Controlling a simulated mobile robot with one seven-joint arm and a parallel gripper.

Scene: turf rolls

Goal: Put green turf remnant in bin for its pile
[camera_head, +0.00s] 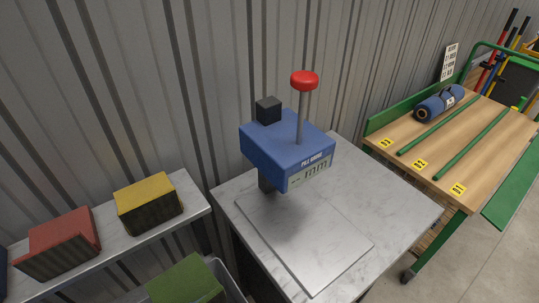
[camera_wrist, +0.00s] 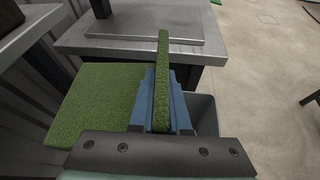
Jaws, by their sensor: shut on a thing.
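In the wrist view my gripper (camera_wrist: 162,100) has its blue fingers shut on a thin upright strip of green turf remnant (camera_wrist: 163,52). A broad flat green turf face (camera_wrist: 97,98) lies left of the fingers; I cannot tell whether it belongs to the same piece. A grey bin (camera_wrist: 206,115) shows partly beneath and right of the fingers. In the head view a green turf piece (camera_head: 187,281) is at the bottom edge, over or in the grey bin (camera_head: 227,272); I cannot tell which. My gripper is not in the head view.
A blue pile gauge (camera_head: 288,150) with a red knob stands on a marble-topped table (camera_head: 400,215). A shelf (camera_head: 105,240) at left holds a red piece (camera_head: 62,243) and a yellow piece (camera_head: 148,203). A wooden bench (camera_head: 490,130) at right holds a dark blue roll (camera_head: 440,103).

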